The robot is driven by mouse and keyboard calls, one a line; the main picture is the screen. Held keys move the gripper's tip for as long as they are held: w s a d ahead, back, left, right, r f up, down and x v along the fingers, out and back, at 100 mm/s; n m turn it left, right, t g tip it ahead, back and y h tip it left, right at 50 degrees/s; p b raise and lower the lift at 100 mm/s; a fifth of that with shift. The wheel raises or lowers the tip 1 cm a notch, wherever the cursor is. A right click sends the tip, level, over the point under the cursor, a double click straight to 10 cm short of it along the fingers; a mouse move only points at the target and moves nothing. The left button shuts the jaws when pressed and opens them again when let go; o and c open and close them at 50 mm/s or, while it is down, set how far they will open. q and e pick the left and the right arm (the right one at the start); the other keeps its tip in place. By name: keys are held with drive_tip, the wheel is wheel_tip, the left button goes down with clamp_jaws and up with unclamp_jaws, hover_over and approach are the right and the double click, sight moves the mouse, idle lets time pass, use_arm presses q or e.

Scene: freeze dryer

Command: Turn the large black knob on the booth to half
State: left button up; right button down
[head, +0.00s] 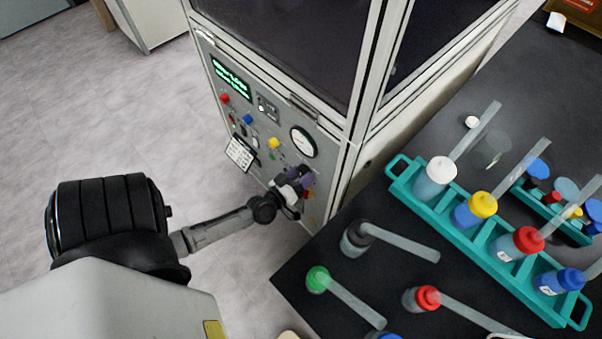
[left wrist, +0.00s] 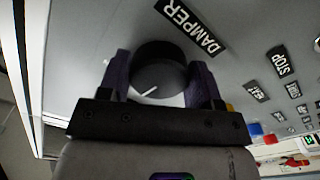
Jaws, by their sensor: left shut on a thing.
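The large black knob (left wrist: 168,62) sits on the booth's grey front panel (left wrist: 90,35) beside a DAMPER label (left wrist: 190,26). In the left wrist view it lies between the two purple fingers of my left gripper (left wrist: 163,80), which is shut on it. A short white pointer line shows on the knob's face. In the head view my left gripper (head: 298,180) is at the lower right of the booth panel (head: 228,95), and it mostly hides the knob there. My right gripper is not in view.
The panel also carries a round gauge (head: 303,142), a green-lit display (head: 231,78) and small coloured buttons. To the right, a black bench (head: 325,275) holds a teal rack (head: 485,255) of bottles and several loose bottles. Open floor (head: 120,120) lies to the left.

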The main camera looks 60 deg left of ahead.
use_arm(q)
drive_tip(key=shift+n, duration=0.5)
drive_tip(key=o, duration=0.9)
drive_tip(key=shift+p+v, duration=1.2)
drive_tip(key=shift+v, duration=5.7)
